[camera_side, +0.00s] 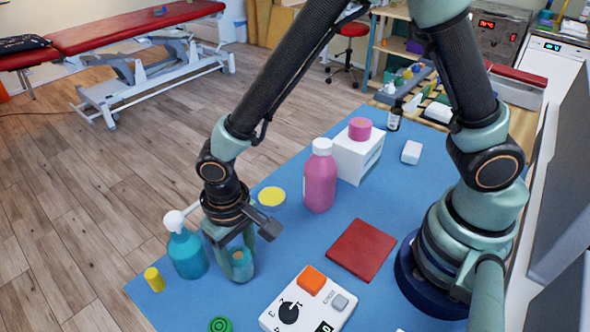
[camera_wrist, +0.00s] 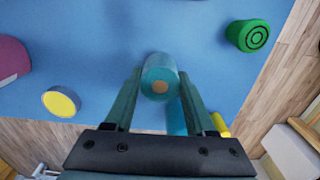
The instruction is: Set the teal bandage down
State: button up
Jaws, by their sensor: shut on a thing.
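The teal bandage (camera_side: 241,266) is a small upright roll between the fingers of my gripper (camera_side: 236,250), near the blue mat's left front part. In the wrist view the bandage (camera_wrist: 160,72) shows its round end with a tan core, between the two fingers (camera_wrist: 160,84). My gripper is shut on it and points down. The bandage's lower end is close to the mat; I cannot tell whether it touches.
A teal pump bottle (camera_side: 187,254) stands close left of my gripper, with a yellow roll (camera_side: 154,279) beyond. A yellow-topped tub (camera_side: 271,197), pink bottle (camera_side: 320,180), red pad (camera_side: 361,250), dial device (camera_side: 308,306) and green roll (camera_side: 220,325) surround it. Blue mat (camera_side: 295,245) between is bare.

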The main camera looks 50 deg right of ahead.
aim_at(238, 254)
jog(key=shift+f, duration=0.3)
jog(key=shift+f, duration=0.1)
jog(key=o, duration=1.3)
jog(key=shift+o, duration=0.2)
notch_tip(238, 254, up, 12)
jog(key=d+r+t, duration=0.2)
jog(key=d+r, duration=0.3)
jog(key=d, duration=0.6)
jog(key=s+d+r+t, duration=0.1)
jog(key=d+r+t, duration=0.2)
jog(key=d, duration=0.9)
notch_tip(238, 254, up, 2)
jog(key=shift+r+t, duration=0.25)
jog(key=shift+t, duration=0.05)
